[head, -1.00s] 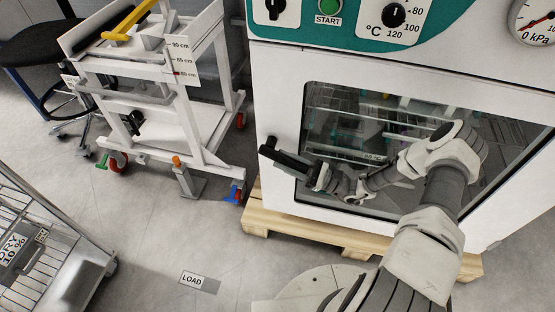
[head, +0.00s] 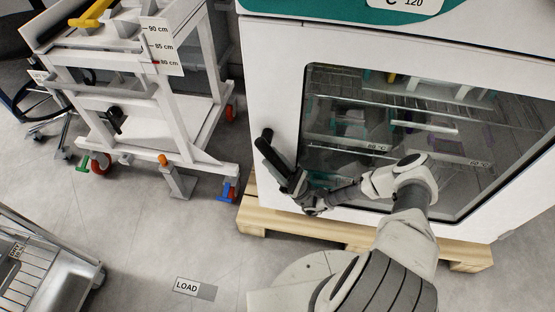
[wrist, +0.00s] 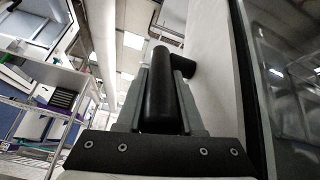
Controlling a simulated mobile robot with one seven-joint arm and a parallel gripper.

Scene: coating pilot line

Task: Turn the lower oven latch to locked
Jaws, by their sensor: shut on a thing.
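The lower oven latch (head: 267,146) is a black handle on the left edge of the white oven door. In the head view it leans, its upper end at the upper left and its lower part running down to the right. My gripper (head: 297,183) is at the lower part of the handle. In the wrist view the black latch bar (wrist: 160,95) lies between the two fingers of my gripper (wrist: 161,110), which are shut on it. The latch's mount is partly hidden, so I cannot tell whether it is at locked.
The oven window (head: 420,130) shows wire racks inside. The oven stands on a wooden pallet (head: 330,231). A white wheeled trolley (head: 150,100) stands to the left. A metal rack cart (head: 50,265) is at the lower left. The floor around the LOAD label (head: 187,286) is clear.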

